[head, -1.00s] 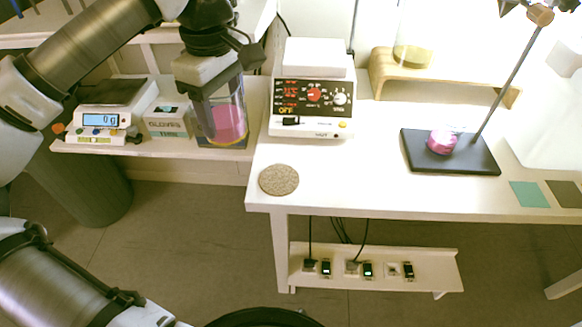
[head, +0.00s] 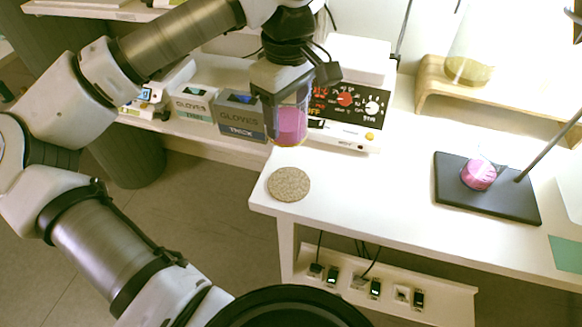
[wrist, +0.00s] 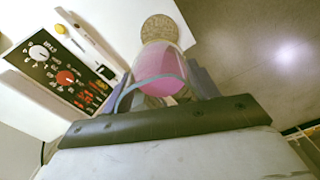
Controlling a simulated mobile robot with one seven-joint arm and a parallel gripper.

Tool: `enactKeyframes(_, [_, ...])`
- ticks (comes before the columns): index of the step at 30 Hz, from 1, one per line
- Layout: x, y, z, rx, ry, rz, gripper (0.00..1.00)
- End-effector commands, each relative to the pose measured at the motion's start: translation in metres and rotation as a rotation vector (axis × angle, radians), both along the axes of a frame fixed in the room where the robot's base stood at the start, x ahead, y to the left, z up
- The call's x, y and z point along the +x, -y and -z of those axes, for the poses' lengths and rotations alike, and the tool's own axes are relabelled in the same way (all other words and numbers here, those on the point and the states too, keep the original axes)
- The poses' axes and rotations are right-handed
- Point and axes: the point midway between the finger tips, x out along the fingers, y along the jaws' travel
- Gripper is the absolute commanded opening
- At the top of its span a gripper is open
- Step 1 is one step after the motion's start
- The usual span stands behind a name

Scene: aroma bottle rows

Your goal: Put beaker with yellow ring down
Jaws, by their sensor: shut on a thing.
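The beaker (head: 291,126) is clear glass with pink content and a yellowish line at its base in the head view. My gripper (head: 287,106) is shut on it and holds it upright, left of the hotplate stirrer and behind the cork mat. In the wrist view the beaker (wrist: 160,70) sits between the fingers of my gripper (wrist: 164,88), its pink content showing. The round cork mat (head: 289,184) lies bare near the table's front left corner. It also shows beyond the beaker in the wrist view (wrist: 158,28).
The hotplate stirrer (head: 345,105) stands close to the right of the beaker. Glove boxes (head: 240,117) stand on the lower side surface at left. A black stand base (head: 470,200) holds a small pink flask (head: 478,174) at right. The white table (head: 375,190) is clear between mat and stand.

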Motion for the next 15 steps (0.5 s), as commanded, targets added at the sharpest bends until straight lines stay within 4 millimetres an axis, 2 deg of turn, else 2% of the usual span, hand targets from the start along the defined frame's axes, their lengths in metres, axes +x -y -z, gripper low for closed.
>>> enactKeyframes(3, [-0.001, 0.000, 0.034, -0.002, -0.003, 0.002, 0.31])
enactKeyframes(9, [-0.001, 0.000, 0.080, -0.002, -0.002, 0.002, 0.31])
enactKeyframes(15, [0.000, 0.000, 0.100, -0.001, 0.000, 0.000, 0.31])
